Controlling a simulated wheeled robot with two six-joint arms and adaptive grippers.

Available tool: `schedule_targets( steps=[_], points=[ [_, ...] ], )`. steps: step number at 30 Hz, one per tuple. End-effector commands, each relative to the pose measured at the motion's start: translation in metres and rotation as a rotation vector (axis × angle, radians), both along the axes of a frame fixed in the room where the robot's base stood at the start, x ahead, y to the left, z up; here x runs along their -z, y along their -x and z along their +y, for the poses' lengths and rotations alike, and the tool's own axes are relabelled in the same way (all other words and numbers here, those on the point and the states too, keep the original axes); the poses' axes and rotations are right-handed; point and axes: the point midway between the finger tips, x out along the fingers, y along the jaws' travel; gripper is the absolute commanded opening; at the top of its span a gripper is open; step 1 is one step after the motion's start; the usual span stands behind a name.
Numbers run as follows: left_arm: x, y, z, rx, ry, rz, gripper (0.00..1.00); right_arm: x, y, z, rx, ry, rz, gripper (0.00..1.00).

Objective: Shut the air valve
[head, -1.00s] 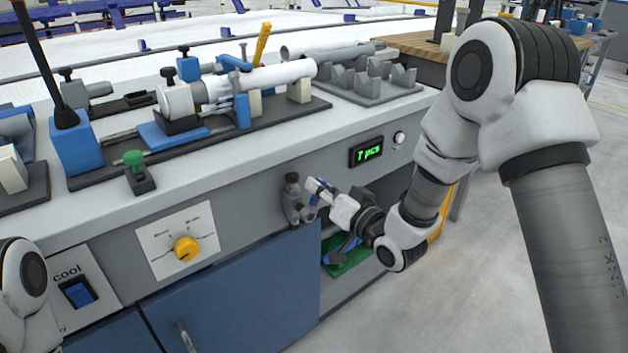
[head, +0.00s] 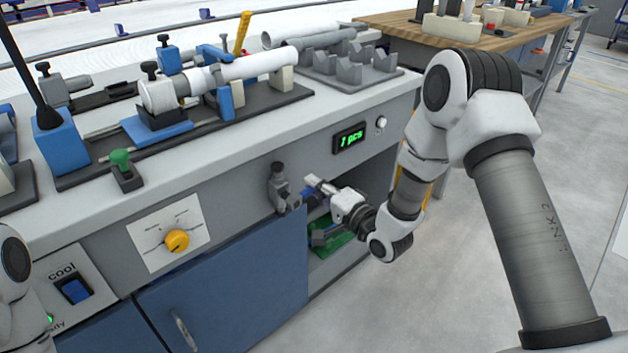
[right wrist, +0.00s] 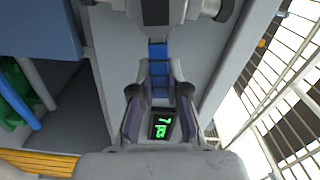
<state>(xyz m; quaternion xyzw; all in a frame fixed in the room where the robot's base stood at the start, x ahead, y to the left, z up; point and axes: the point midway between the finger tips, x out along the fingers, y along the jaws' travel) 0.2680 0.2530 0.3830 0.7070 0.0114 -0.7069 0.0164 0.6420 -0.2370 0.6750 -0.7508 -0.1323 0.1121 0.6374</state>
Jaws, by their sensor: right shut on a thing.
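The air valve (head: 281,190) is a grey body with a dark top, mounted on the front face of the bench below the worktop. Its blue lever (right wrist: 158,62) shows between my right gripper's fingers in the right wrist view. My right gripper (head: 314,184) is just right of the valve body, shut on that lever. In the right wrist view my right gripper (right wrist: 159,98) has a dark finger on each side of the blue piece. In the head view the fingers hide much of the lever, so its exact angle is unclear. My left gripper is out of view.
A lit counter display (head: 349,137) and round button (head: 380,123) are above right of the gripper. An open shelf with a green tray (head: 330,241) is below. A blue cabinet door (head: 235,285) and yellow knob (head: 177,240) are to the left. Floor on the right is clear.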

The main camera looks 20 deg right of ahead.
Motion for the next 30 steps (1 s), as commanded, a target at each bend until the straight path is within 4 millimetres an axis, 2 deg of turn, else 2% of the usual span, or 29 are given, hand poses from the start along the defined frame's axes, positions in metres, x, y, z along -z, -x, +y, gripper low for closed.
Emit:
schedule_targets(
  steps=[10, 26, 27, 28, 29, 30],
  points=[
    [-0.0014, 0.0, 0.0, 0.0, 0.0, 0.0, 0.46, 0.0097, -0.0004, -0.001, 0.001, -0.144, 0.052, 0.0],
    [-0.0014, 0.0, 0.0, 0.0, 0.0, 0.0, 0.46, 0.0116, -0.0002, -0.0009, 0.001, -0.17, 0.063, 0.0],
    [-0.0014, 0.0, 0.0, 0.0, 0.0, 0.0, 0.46, 0.0116, -0.0002, -0.0009, 0.001, -0.17, 0.063, 0.25],
    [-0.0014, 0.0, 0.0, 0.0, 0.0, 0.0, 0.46, 0.0117, -0.0002, -0.0009, 0.0, -0.17, 0.063, 0.35],
    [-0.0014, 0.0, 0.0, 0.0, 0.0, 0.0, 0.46, 0.0117, -0.0002, -0.0009, 0.0, -0.169, 0.062, 0.41],
    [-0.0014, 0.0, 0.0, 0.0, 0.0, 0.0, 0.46, 0.0116, -0.0002, -0.0009, 0.0, -0.169, 0.062, 0.41]
  ],
)
